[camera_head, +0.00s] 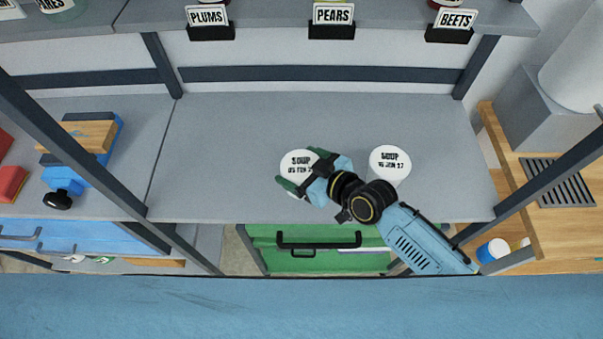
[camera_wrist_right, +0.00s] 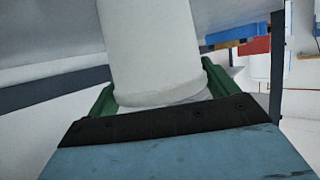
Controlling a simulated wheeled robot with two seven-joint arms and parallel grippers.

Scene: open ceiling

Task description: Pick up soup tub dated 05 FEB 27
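Two white soup tubs stand on the grey shelf (camera_head: 230,140). The left tub (camera_head: 296,162) has a lid reading SOUP and a date that starts like 05 FEB, its end hidden by my gripper. The right tub (camera_head: 390,160) reads SOUP and a date like 15 JAN 27. My right gripper (camera_head: 300,186) is at the left tub, with its green fingers at the tub's near side. In the right wrist view, the white tub (camera_wrist_right: 150,50) stands between the two green fingers (camera_wrist_right: 162,88), one on each side. Whether both fingers press on it is unclear. My left gripper is not in view.
Label holders for PLUMS (camera_head: 208,20), PEARS (camera_head: 332,16) and BEETS (camera_head: 455,22) line the upper shelf. A blue tool with a wooden block (camera_head: 78,137) lies at the left. A green drawer (camera_head: 320,252) is below the shelf. The right tub is close to my right wrist.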

